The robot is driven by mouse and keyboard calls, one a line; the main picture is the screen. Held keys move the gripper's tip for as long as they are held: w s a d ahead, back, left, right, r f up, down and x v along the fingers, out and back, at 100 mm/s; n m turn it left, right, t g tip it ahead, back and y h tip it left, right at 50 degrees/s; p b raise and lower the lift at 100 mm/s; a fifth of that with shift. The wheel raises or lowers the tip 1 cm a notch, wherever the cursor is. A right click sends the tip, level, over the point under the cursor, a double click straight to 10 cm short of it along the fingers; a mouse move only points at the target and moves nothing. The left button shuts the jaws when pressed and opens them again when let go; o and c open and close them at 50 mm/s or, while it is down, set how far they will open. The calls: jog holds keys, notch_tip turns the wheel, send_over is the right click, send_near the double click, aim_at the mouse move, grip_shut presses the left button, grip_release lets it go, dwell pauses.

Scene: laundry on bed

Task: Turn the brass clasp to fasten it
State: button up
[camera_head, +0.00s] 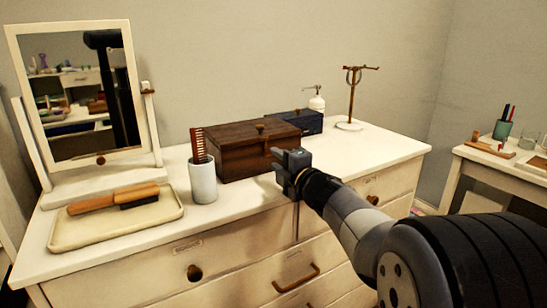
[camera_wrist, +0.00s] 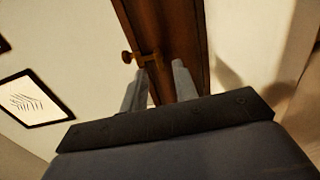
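A dark brown wooden box (camera_head: 235,160) stands shut on the white dresser, with a small brass knob on its lid. The brass clasp (camera_wrist: 148,60) shows in the wrist view on the box's wooden face (camera_wrist: 178,35), a short bar with a round knob at its left end. In the head view the clasp cannot be made out; my gripper is in front of the box's right part. My gripper (camera_head: 289,163) is open at the box front. In the wrist view its fingers (camera_wrist: 160,78) are apart and empty, the left fingertip just below the clasp. Whether it touches cannot be told.
On the dresser (camera_head: 340,158), a white cup (camera_head: 203,182) with a comb stands left of the box, and a tray (camera_head: 90,228) with brushes lies farther left. A dark blue box (camera_head: 300,121), white dispenser (camera_head: 317,103) and brass stand (camera_head: 351,100) are behind and right. A mirror (camera_head: 85,90) stands at left.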

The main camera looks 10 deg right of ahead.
aim_at(268, 153)
jog(key=p+v, duration=0.1)
jog(key=v, duration=0.7)
jog(key=b+x, duration=0.1)
jog(key=x, duration=0.9)
jog(key=shift+w+a, duration=0.15)
jog(key=shift+w, duration=0.2)
jog(key=shift+s, duration=0.1)
